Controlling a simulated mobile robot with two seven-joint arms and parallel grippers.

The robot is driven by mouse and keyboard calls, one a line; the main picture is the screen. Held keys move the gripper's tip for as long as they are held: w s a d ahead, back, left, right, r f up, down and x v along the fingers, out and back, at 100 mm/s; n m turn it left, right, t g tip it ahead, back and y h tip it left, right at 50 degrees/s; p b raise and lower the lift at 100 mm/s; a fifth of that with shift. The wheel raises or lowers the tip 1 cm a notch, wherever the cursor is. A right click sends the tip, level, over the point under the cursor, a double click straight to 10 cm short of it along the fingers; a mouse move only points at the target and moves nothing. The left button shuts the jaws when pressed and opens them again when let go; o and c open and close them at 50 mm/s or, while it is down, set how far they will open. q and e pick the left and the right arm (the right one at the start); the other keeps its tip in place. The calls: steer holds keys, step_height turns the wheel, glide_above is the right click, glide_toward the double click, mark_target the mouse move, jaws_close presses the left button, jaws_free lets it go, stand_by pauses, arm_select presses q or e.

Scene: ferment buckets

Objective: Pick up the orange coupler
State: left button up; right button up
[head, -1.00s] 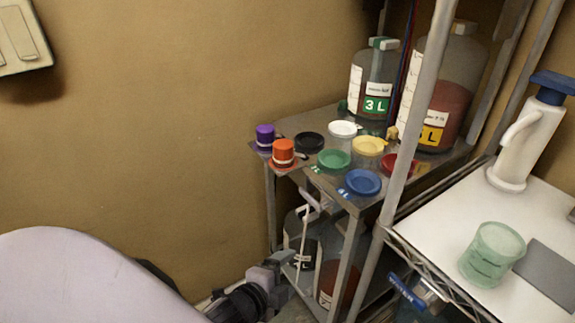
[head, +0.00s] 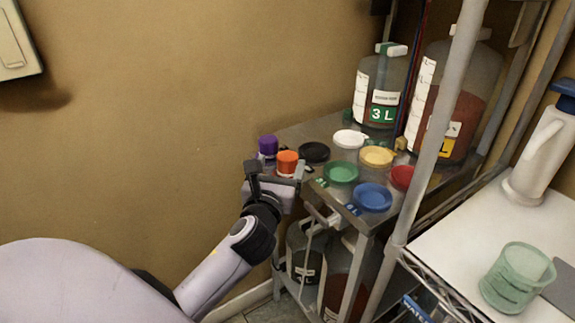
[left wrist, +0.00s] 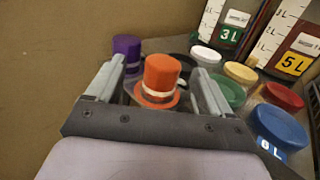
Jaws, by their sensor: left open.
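The orange coupler (head: 287,161) stands upright near the left front corner of the metal shelf top. In the left wrist view the orange coupler (left wrist: 161,80) has a wide brim with a pale band above it. My left gripper (head: 275,172) is open in front of it. In the left wrist view the left gripper's fingers (left wrist: 155,88) reach forward on either side of the coupler. I cannot tell whether they touch it. The coupler's lower part is partly hidden by the gripper in the head view. My right gripper is not in view.
A purple coupler (head: 268,146) stands close by on the left. A black lid (head: 314,152), green lid (head: 341,172), white lid (head: 349,139), yellow lid (head: 377,156), blue lid (head: 373,197) and red lid (head: 402,178) lie to the right. A shelf post (head: 437,130) rises at the right.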

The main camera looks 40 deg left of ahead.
mark_target(288, 155)
arm_select(q)
steer(key=shift+d+f+x, duration=0.1)
steer(key=shift+d+x, duration=0.05)
steer(key=shift+x, duration=1.2)
steer(key=shift+d+f+x, duration=0.1)
steer(key=shift+d+x, duration=0.05)
steer(key=shift+x, duration=1.2)
steer(key=shift+w, duration=0.1)
steer(key=c, duration=1.1)
steer(key=shift+c, duration=0.2)
steer(key=shift+r, duration=0.15)
